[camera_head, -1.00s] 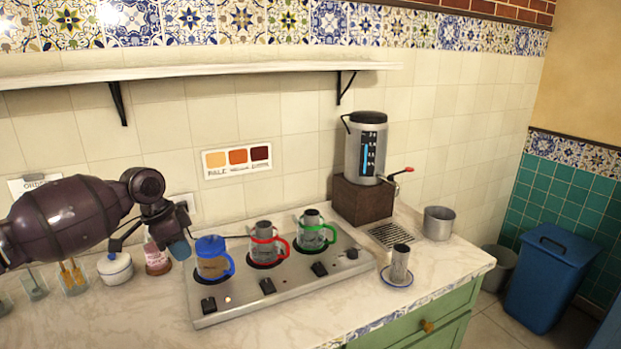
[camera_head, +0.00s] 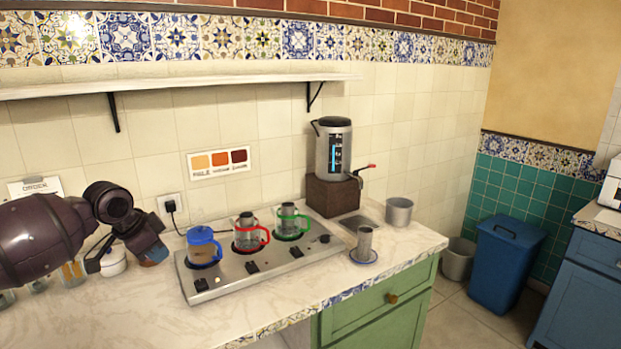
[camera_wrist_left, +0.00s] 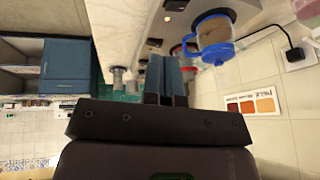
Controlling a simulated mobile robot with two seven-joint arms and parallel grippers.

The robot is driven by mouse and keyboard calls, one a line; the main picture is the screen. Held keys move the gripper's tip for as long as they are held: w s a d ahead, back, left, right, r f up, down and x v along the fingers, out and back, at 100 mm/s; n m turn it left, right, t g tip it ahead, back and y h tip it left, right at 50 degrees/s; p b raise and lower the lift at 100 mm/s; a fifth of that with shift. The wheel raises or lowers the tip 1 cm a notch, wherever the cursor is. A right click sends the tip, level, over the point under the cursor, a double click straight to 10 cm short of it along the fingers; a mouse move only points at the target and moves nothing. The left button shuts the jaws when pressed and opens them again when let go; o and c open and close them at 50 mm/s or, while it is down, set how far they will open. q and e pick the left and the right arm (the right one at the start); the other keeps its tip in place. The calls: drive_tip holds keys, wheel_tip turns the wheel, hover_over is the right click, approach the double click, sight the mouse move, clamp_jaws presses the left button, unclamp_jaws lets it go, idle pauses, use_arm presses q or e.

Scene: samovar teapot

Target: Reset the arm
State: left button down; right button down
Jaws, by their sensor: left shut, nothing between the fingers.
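My left gripper (camera_head: 152,258) is at the left of the head view, above the counter and left of the hob. In the left wrist view its fingers (camera_wrist_left: 167,78) are together with nothing between them. A blue-handled glass teapot (camera_head: 203,250) holding brownish liquid stands on the left of the hob. It also shows in the left wrist view (camera_wrist_left: 213,32), apart from the fingers. A red-handled pot (camera_head: 247,236) and a green-handled pot (camera_head: 290,222) stand to its right. My right gripper is not in view.
The steel hob (camera_head: 262,265) has black knobs along its front. A samovar (camera_head: 333,150) stands on a wooden block (camera_head: 333,196) at the back. The counter front is clear.

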use_arm(q)
drive_tip(key=w+d+f+t+h, duration=0.1)
drive_tip(key=d+f+t+h, duration=0.15)
drive_tip(key=d+t, duration=0.6)
drive_tip(key=s+d+f+h, duration=0.1)
drive_tip(key=s+d+f, duration=0.3)
drive_tip(key=s, duration=0.1)
drive_tip(key=s+a+f+n+y, duration=0.2)
drive_tip(key=s+f+n, duration=0.1)
drive_tip(key=s+f, duration=0.5)
drive_tip(key=s+a+f+n+g+y, duration=0.1)
drive_tip(key=s+a+f+n+y, duration=0.1)
drive_tip(key=s+f, duration=0.6)
drive_tip(key=s+a+f+n+y, duration=0.2)
drive_tip(key=s+f, duration=0.6)
drive_tip(key=s, duration=0.9)
drive_tip(key=shift+s+a+f+n+g, duration=0.15)
drive_tip(key=shift+a+f+n+g, duration=0.35)
drive_tip(key=shift+n, duration=0.6)
drive_tip(key=shift+r, duration=0.1)
